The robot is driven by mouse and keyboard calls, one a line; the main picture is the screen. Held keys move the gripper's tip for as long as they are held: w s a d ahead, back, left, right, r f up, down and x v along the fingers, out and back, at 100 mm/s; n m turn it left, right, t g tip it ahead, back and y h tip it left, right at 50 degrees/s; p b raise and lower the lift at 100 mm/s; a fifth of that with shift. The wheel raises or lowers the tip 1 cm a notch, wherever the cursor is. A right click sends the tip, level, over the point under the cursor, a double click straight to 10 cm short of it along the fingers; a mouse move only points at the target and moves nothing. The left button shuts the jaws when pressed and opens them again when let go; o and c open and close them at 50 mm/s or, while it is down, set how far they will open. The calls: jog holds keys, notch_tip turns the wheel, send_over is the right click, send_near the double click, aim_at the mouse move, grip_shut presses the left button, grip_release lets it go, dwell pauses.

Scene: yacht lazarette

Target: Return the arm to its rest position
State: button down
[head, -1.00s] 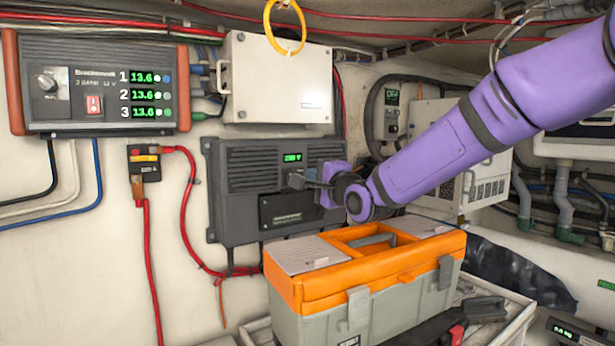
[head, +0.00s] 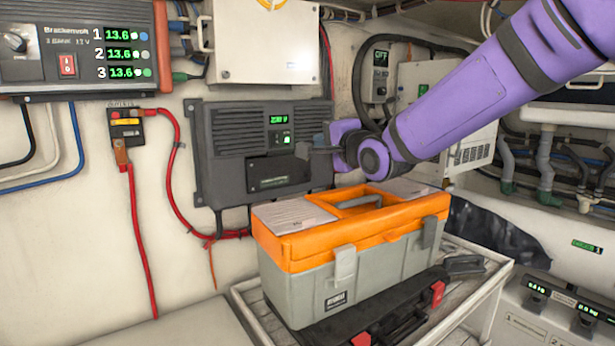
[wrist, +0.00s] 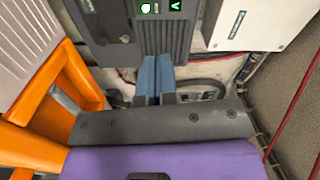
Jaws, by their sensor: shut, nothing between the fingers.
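My gripper (head: 302,150) is in front of the dark grey wall unit with a green-lit display (head: 230,155), near that unit's right edge in the head view. The purple arm reaches in from the upper right, above the toolbox. In the wrist view the two blue-grey fingers (wrist: 157,62) are side by side, shut and empty. Their tips point toward the dark unit (wrist: 135,30), which shows green lights. I cannot tell the exact gap between the tips and the unit.
A grey toolbox with an orange lid (head: 350,255) stands below my arm on a light tray-topped stand (head: 243,295). A white box (head: 265,42) hangs above the dark unit. Red cables (head: 172,180) run at left. A white vented cabinet (head: 470,150) is behind my arm.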

jog(key=s+d+f+n+g+h, duration=0.1)
jog(key=s+d+n+g+h, duration=0.2)
jog(key=s+d, duration=0.45)
jog(key=s+d+f+n+g+h, duration=0.1)
jog(key=s+d+f+n+h, duration=0.1)
jog(key=s+d+h, duration=0.45)
jog(key=s+d+f+n+g, duration=0.2)
jog(key=s+d, duration=0.4)
jog(key=s, duration=0.4)
jog(key=s+d+f+n+g, duration=0.3)
jog(key=s+d, duration=0.3)
jog(key=s, duration=0.5)
jog(key=shift+s+f+g, duration=0.25)
jog(key=shift+f+g, duration=0.25)
jog(key=shift+f, duration=0.1)
